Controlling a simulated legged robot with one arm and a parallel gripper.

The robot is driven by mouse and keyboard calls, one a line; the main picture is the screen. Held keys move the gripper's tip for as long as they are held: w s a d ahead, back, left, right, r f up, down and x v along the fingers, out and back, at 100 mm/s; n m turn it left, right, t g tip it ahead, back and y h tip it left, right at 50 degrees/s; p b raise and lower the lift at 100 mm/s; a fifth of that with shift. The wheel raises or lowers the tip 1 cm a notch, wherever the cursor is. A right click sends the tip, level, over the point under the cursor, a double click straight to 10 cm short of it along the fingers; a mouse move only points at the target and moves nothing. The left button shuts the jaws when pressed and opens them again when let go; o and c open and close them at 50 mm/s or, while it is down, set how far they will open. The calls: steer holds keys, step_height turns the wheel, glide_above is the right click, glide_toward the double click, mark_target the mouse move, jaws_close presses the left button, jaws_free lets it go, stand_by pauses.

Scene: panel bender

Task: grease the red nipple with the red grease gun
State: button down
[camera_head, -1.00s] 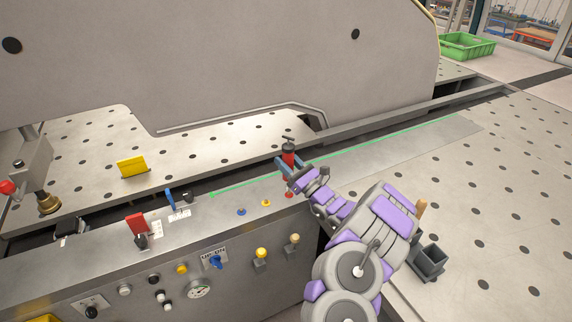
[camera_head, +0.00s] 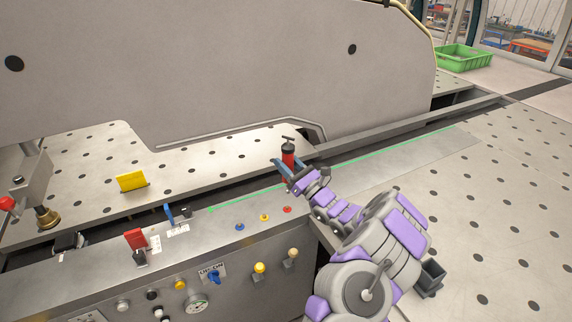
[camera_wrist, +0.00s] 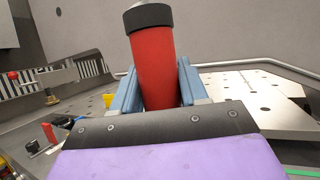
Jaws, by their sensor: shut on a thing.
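The red grease gun (camera_head: 288,158), a red cylinder with a black cap and a T-handle on top, stands roughly upright in my gripper (camera_head: 281,168). In the wrist view, the blue fingers (camera_wrist: 157,88) are shut on the red body (camera_wrist: 156,68) from both sides. The red nipple (camera_head: 287,209) sits on the machine's front ledge, to the right of the yellow nipple (camera_head: 264,217) and the blue nipple (camera_head: 240,227). The gun is above the red nipple in the head picture, apart from it.
A yellow block (camera_head: 131,181), a red block (camera_head: 135,239) and a blue lever (camera_head: 169,213) stand up to the left. A black holder (camera_head: 431,277) is on the perforated table at right. A green crate (camera_head: 463,58) is far back.

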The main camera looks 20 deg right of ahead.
steer(key=shift+a, duration=0.2)
steer(key=shift+d+f+b, duration=0.1)
steer(key=shift+f+b, duration=1.3)
steer(key=shift+f, duration=1.55)
steer(key=shift+f+b, duration=0.3)
steer(key=shift+f, duration=0.2)
